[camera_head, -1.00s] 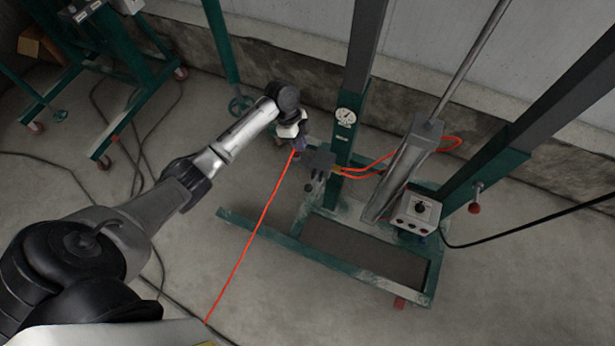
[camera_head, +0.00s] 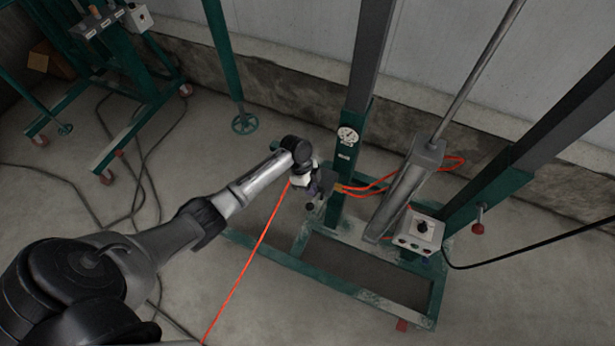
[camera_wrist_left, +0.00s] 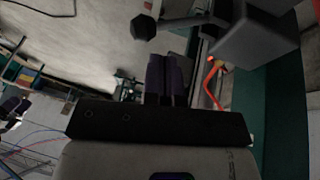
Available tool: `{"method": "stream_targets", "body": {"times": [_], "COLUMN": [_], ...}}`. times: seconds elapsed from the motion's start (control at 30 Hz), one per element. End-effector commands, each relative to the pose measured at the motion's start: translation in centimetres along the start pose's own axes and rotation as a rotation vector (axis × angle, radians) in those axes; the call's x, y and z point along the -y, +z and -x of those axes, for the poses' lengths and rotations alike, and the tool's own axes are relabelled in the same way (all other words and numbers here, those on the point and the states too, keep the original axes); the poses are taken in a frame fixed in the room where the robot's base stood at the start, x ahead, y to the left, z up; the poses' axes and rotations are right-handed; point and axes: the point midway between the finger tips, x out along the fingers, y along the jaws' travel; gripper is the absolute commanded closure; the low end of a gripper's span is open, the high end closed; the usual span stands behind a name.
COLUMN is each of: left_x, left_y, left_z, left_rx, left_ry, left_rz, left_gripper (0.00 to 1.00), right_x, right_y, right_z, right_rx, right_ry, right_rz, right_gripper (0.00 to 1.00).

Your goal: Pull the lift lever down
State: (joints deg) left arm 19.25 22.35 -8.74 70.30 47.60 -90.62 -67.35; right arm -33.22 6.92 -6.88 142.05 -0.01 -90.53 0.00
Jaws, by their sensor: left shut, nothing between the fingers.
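The lift lever (camera_wrist_left: 143,27) is a dark rod with a black knob. In the left wrist view it sticks out to the left from a grey valve block (camera_wrist_left: 255,38). In the head view the valve block sits on the green lift post, largely hidden behind my gripper, and a dark knob (camera_head: 310,206) shows just below. My left gripper (camera_head: 320,187) is at the valve block, its fingers hard to make out there. In the left wrist view its dark fingers (camera_wrist_left: 165,75) are shut and empty, close to the lever; I cannot tell whether they touch it. My right gripper is not in view.
The green lift frame (camera_head: 270,253) stands on the floor with a pressure gauge (camera_head: 347,136), a grey cylinder (camera_head: 405,190) and a control box (camera_head: 418,232). Red hoses (camera_head: 375,188) run to the cylinder. An orange-red line (camera_head: 245,265) crosses the floor area at left.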

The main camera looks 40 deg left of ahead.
Motion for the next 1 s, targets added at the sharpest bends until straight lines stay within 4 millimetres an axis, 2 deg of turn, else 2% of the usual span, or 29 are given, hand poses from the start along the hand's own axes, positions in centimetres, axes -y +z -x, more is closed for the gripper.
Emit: {"method": "stream_targets", "body": {"times": [0.1,0.3,0.83,1.0], "left_x": [-0.6,-1.0,-1.2,-1.9], "left_y": [0.3,0.5,0.7,1.6], "left_z": [-1.2,-2.3,-2.5,-2.5], "left_rx": [0.001,0.001,0.001,0.0], "left_ry": [0.001,0.0,-0.008,-0.057], "left_rz": [0.002,0.001,0.0,-0.006], "left_gripper": [1.0,1.0,1.0,1.0], "right_x": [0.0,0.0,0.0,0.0], "right_y": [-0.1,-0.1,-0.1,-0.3], "right_z": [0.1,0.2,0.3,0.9], "right_rx": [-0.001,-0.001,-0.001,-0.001], "right_ry": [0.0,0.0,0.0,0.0], "right_rz": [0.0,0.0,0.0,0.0], "right_gripper": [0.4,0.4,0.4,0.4]}}
